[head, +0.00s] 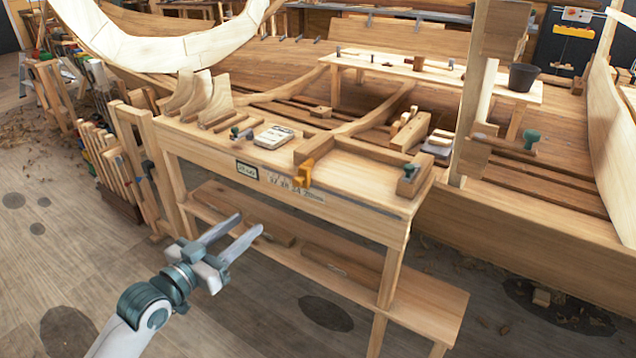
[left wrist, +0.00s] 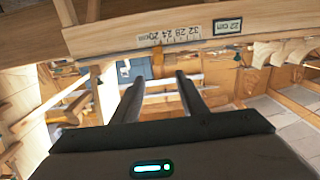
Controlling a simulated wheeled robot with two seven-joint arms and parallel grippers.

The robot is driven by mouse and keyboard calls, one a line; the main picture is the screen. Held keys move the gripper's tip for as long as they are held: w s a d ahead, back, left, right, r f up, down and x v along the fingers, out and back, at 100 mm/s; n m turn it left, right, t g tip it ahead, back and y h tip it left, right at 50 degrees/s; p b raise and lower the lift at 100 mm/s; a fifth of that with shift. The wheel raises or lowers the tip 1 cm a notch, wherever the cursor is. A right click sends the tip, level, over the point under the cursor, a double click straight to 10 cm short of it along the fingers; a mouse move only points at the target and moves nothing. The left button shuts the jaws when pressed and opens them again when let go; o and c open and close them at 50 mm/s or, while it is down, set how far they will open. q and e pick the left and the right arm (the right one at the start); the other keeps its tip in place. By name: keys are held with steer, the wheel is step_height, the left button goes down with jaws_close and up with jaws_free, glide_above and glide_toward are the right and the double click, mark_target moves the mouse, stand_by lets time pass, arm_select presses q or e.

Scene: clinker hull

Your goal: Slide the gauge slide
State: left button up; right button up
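The gauge slide looks to be the orange piece (head: 304,174) on the front edge of the workbench (head: 357,166), beside a printed scale (head: 296,189). It also shows in the left wrist view (left wrist: 157,66), partly beyond my fingertips, under the scale (left wrist: 168,38). The scale's numbers include 32, 28, 24 and 20. A dark-framed label (left wrist: 228,27) reads 22 cm. My left gripper (head: 248,225) is open and empty, in front of and below the bench edge, apart from the slide. Its fingers also show in the left wrist view (left wrist: 160,80). My right gripper is not in view.
A block plane (head: 411,178) stands at the bench's right end. A lower shelf (head: 400,290) runs under the bench. Open floor lies in front.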

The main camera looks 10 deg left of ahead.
mark_target(296, 183)
arm_select(q)
steer(key=shift+d+r, duration=0.25)
steer(key=shift+r, duration=0.25)
steer(key=shift+w, duration=0.1)
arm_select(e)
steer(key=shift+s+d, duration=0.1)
